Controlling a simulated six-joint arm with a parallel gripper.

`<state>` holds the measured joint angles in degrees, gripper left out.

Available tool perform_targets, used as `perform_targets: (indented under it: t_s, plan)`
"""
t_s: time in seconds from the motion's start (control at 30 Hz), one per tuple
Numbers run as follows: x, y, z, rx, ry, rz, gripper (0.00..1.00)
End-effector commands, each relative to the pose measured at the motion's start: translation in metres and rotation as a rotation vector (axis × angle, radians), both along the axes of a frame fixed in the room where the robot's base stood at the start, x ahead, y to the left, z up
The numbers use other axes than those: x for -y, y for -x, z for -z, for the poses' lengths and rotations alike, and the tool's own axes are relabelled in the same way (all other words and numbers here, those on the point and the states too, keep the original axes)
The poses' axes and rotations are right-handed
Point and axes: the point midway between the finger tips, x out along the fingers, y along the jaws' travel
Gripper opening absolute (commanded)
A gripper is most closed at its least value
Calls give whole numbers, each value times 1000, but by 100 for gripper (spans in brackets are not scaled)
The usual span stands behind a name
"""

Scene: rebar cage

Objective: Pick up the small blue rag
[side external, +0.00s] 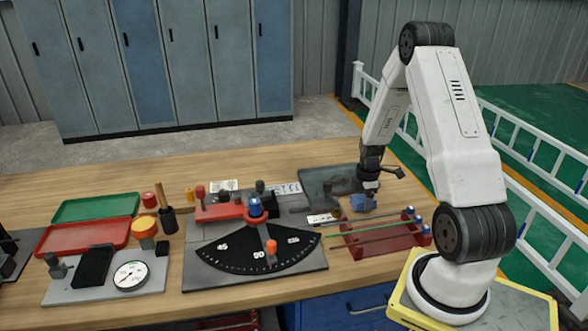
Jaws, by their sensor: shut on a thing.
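The small blue rag (361,203) is a crumpled blue cloth at the right part of the wooden bench, in the side external view. My gripper (368,196) points down directly over the rag and is shut on it. The rag is bunched below the fingertips. The view is too small to tell whether the rag still touches the surface under it. Part of the rag is hidden by my gripper.
A red rack (385,238) with rods stands just in front of the rag. A dark grey tray (322,183) lies behind it. A bending plate with a black dial (258,249) is to the left. Red (80,238) and green (95,206) trays lie farther left.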

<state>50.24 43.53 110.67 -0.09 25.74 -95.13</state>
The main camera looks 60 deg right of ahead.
Motion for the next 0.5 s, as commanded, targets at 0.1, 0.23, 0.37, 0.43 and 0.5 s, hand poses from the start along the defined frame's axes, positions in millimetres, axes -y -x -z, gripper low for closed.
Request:
perform_targets:
  t_s: [0.1,0.23,0.37,0.43,0.5]
  plan:
    - [0,0,-10,2,2,0,12]
    - [0,0,-26,3,1,0,12]
    - [-8,9,-38,2,1,0,12]
    - [-12,14,-45,2,1,0,12]
    - [-16,19,-54,2,1,0,12]
